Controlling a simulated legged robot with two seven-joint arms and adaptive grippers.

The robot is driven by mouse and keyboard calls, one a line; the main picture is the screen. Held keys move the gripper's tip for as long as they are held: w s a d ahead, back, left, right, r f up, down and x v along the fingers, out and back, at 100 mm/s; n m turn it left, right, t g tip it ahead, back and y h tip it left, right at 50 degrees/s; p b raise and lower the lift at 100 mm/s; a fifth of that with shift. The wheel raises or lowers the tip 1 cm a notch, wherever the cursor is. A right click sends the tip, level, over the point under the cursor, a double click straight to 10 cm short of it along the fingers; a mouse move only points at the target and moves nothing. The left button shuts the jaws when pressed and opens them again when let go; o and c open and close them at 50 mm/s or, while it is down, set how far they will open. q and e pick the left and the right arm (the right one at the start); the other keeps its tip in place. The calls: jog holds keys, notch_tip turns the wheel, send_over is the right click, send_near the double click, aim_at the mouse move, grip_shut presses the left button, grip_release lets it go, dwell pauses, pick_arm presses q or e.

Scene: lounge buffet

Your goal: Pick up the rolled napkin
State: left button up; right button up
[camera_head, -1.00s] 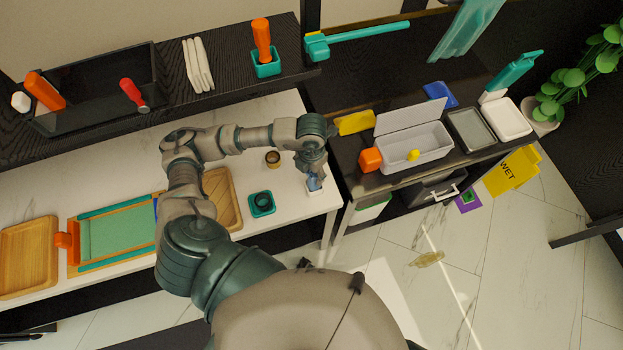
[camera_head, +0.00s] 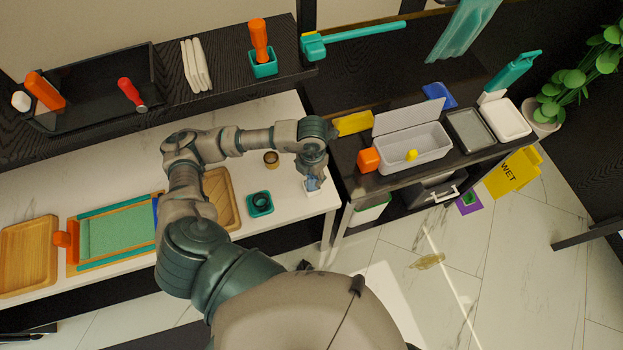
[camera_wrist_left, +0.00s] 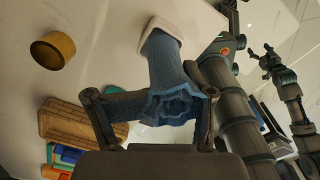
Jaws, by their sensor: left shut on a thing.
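The rolled napkin is a blue ribbed cloth roll (camera_wrist_left: 168,75) with a ruffled open end towards the camera in the left wrist view. Its far end meets a small white square piece (camera_wrist_left: 158,32) by the white counter. In the head view the napkin (camera_head: 313,184) is a small blue patch near the counter's right end. My left gripper (camera_head: 312,172) is over it, with its fingers (camera_wrist_left: 150,98) on both sides of the roll, shut on it. I cannot tell whether the napkin is clear of the white piece.
On the white counter (camera_head: 288,212) stand a brown ring-like cup (camera_head: 271,158), a teal square holder (camera_head: 260,204) and wooden trays (camera_head: 28,257). A black shelf (camera_head: 220,75) runs behind. A dark cart with a grey bin (camera_head: 414,150) is to the right.

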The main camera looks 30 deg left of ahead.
pick_arm(q)
jog(key=shift+w+d+r, duration=0.1)
jog(key=shift+d, duration=0.15)
grip_shut()
pick_arm(e)
jog(key=shift+d, duration=0.35)
pick_arm(q)
jog(key=shift+a+r, duration=0.25)
jog(key=shift+r, duration=0.1)
jog(key=shift+a+r+p, duration=0.15)
jog(key=shift+r+p, duration=0.4)
jog(key=shift+p, duration=0.1)
jog(key=shift+d+r+p, duration=0.2)
jog(key=shift+r+p, duration=0.65)
jog(key=shift+r, duration=0.55)
jog(key=shift+a+r+p, duration=0.1)
jog(key=shift+r+p, duration=0.65)
jog(key=shift+r, duration=0.45)
jog(key=o, duration=1.1)
grip_release()
pick_arm(e)
jog(key=r, duration=0.2)
jog(key=w+r, duration=0.1)
jog(key=r, duration=0.1)
jog(key=shift+a+r, duration=0.2)
jog(key=shift+r, duration=0.1)
